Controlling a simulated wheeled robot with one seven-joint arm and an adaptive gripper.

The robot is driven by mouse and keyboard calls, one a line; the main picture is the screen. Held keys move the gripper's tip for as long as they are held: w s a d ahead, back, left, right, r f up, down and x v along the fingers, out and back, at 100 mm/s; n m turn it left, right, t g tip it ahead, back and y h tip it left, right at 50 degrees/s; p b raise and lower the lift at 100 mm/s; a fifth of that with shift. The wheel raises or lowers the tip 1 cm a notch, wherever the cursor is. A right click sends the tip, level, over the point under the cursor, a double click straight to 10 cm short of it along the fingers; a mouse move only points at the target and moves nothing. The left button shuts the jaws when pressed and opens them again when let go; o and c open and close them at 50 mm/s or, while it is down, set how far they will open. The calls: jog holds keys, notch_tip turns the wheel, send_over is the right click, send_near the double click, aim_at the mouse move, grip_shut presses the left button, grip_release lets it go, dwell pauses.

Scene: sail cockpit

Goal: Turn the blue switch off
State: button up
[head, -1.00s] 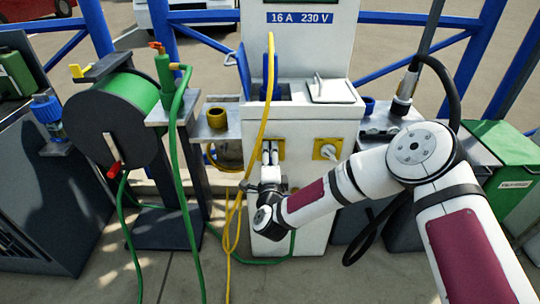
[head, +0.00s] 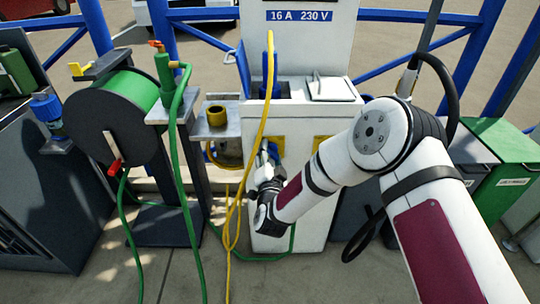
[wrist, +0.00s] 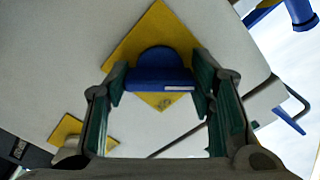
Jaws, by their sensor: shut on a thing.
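The blue switch (wrist: 160,72) is a rounded knob with a flat bar and a small white mark, on a yellow diamond-shaped plate (wrist: 137,42). In the wrist view my gripper (wrist: 160,83) has its green-padded fingers on either side of the bar, shut on it. In the head view my gripper (head: 265,160) reaches the front of the white power post (head: 325,115). A little of the blue switch (head: 273,151) shows there beside the fingers. Most of the switch is hidden in that view.
A second yellow plate (wrist: 66,128) with a pale knob sits beside the first. A yellow hose (head: 262,110) hangs just left of my gripper. A green hose (head: 185,190) and a reel (head: 115,120) stand further left. A green-lidded bin (head: 500,140) is at right.

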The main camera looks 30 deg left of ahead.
jog(key=shift+f, duration=0.1)
dwell(0.3)
jog(key=o, duration=1.2)
jog(key=shift+c, duration=0.2)
jog(key=v, duration=1.2)
